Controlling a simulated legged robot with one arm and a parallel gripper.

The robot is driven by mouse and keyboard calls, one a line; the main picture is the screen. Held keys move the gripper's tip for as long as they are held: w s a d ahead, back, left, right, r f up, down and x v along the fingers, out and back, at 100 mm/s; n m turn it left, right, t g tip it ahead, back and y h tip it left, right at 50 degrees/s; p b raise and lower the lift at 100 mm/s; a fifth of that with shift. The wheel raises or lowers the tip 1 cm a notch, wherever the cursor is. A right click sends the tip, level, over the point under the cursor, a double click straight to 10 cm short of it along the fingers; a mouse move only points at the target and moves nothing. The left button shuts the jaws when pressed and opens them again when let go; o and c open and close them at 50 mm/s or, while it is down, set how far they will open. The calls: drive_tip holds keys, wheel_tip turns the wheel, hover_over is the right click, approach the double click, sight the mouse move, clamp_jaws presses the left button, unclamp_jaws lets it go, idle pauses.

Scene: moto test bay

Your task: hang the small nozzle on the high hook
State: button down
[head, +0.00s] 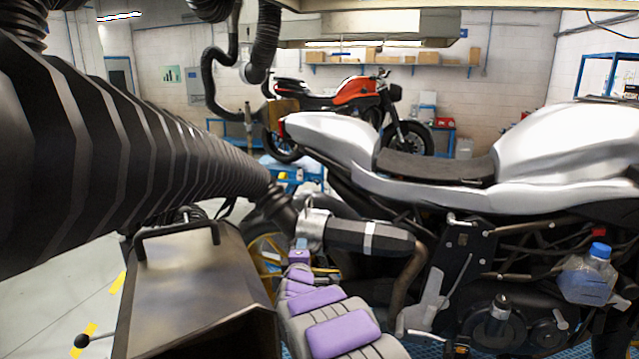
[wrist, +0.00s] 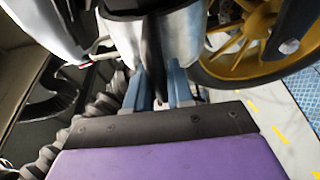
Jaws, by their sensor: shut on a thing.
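The small nozzle looks to be the silver metal sleeve (head: 313,228) on the end of the thick black hose, in the middle of the head view. It sits at the rear end of the black exhaust silencer (head: 372,237); whether it still encloses the tip I cannot tell. My gripper (head: 301,248) is just below it, at the end of my purple-padded arm. In the wrist view the nozzle (wrist: 178,38) is above my gripper (wrist: 157,95). The blue fingers are shut on its dark lower tab (wrist: 157,72). I cannot make out the high hook.
The black corrugated hose (head: 120,160) fills the left. A silver motorcycle (head: 450,185) stands close on the right, and its yellow wheel (wrist: 245,35) shows in the wrist view. A metal box with a handle (head: 195,290) stands at lower left. An orange motorcycle (head: 362,92) is farther back.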

drive_tip(key=shift+w+a+r+p, duration=0.1)
drive_tip(key=shift+w+a+p, duration=0.1)
drive_tip(key=shift+a+p, duration=0.65)
drive_tip(key=shift+w+a+f+p, duration=0.15)
drive_tip(key=shift+a+p, duration=0.35)
drive_tip(key=shift+p, duration=0.6)
drive_tip(key=shift+w+a+r+p, duration=0.15)
drive_tip(key=shift+w+a+p, duration=0.1)
drive_tip(key=shift+a+p, duration=0.6)
drive_tip(key=shift+w+a+r+p, duration=0.2)
drive_tip(key=shift+a+p, duration=0.25)
drive_tip(key=shift+p, duration=0.6)
drive_tip(key=shift+w+a+f+p, duration=0.1)
drive_tip(key=shift+a+f+p, duration=0.05)
drive_tip(key=shift+a+p, duration=0.15)
drive_tip(key=shift+p, duration=0.75)
drive_tip(key=shift+a, duration=0.15)
drive_tip(key=s+a+r+p, duration=0.3)
drive_tip(key=s, duration=0.6)
drive_tip(key=shift+s+p, duration=0.2)
drive_tip(key=shift+p, duration=0.15)
idle(0.8)
drive_tip(key=shift+s+f, duration=0.1)
